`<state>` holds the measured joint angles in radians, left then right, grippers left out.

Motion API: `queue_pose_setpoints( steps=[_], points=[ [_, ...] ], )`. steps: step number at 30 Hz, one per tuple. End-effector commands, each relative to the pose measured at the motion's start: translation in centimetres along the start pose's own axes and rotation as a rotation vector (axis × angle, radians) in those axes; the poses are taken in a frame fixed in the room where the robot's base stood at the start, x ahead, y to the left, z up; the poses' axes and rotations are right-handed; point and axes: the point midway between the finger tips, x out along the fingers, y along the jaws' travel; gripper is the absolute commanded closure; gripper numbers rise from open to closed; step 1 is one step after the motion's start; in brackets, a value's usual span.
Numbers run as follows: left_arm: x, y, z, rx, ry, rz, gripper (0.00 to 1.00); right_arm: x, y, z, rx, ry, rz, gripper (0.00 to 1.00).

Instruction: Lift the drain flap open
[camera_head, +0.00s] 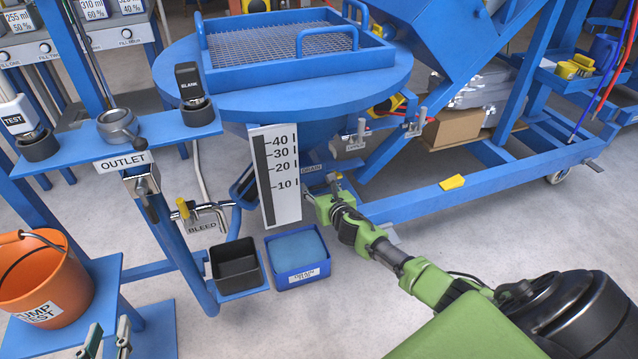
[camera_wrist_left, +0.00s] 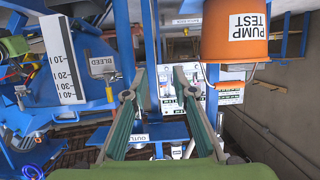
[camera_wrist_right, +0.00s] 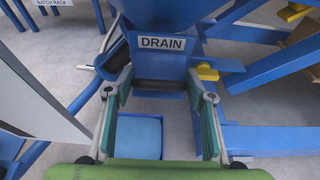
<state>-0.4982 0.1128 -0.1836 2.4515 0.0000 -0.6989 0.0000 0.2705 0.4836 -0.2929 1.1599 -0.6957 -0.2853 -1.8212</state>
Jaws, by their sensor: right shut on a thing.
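In the head view my right gripper (camera_head: 322,203) is at the foot of the blue vessel, beside the scale board. My left gripper (camera_head: 105,340) is at the lower left; its fingers (camera_wrist_left: 157,95) stand apart and empty.
A blue bin (camera_head: 298,258) and a black bin (camera_head: 237,264) stand beneath the vessel. The white scale board (camera_head: 277,175) is close left of my right gripper. An orange bucket (camera_head: 45,275) is near my left gripper. Blue frame beams (camera_head: 450,188) run to the right.

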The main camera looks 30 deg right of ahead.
Motion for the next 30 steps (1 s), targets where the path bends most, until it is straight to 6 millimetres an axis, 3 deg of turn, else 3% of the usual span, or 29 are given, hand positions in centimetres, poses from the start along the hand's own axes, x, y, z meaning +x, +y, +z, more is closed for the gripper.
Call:
queue_pose_setpoints(
  steps=[8, 18, 24, 30],
  points=[
    [-2.7, -1.0, 7.0, -0.002, -0.339, -0.021, 0.75, -0.1, 0.3, 0.7, 0.002, 0.024, 0.006, 0.89],
    [-9.3, -1.9, 14.3, -0.011, -0.746, -0.044, 0.75, -0.2, 0.2, 0.9, -0.001, 0.057, 0.004, 0.89],
    [-12.6, -2.1, 16.6, -0.017, -0.902, -0.052, 0.75, -0.3, 0.1, 0.9, -0.003, 0.068, 0.003, 0.89],
    [-13.4, -2.1, 17.2, -0.019, -0.937, -0.053, 0.75, -0.2, 0.0, 0.8, -0.004, 0.070, 0.001, 0.89]
  ],
)
